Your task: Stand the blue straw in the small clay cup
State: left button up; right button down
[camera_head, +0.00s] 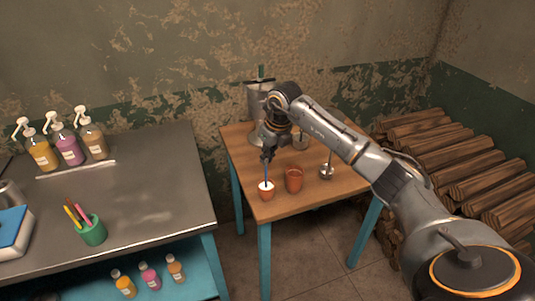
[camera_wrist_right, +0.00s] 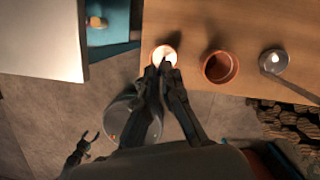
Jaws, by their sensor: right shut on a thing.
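The small clay cup (camera_head: 266,195) with white milk in it stands near the front left edge of the wooden table. It also shows in the right wrist view (camera_wrist_right: 154,52). My right gripper (camera_head: 267,155) is above this cup, shut on the upper part of the blue straw (camera_head: 266,172). The straw is nearly upright and its lower part meets the cup's mouth. Whether its tip is below the milk surface I cannot tell. In the right wrist view the right gripper's fingers (camera_wrist_right: 162,68) cover most of the straw. My left gripper (camera_wrist_right: 92,136) shows low at left there, its fingers apart and empty.
A larger clay cup (camera_head: 294,181) stands just right of the small one. A metal holder (camera_head: 327,172) is farther right. A metal canister (camera_head: 258,100) stands at the back. The steel counter (camera_head: 150,190) is at left, with a gap before the wooden table (camera_head: 305,205).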

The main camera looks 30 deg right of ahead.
jog(key=shift+f, duration=0.4)
jog(key=c, duration=1)
grip_release()
jog(key=shift+c, duration=0.2)
jog(key=shift+r, duration=0.1)
notch_tip(320, 180, up, 7)
jog(key=p, duration=0.4)
jog(key=shift+p, duration=0.35)
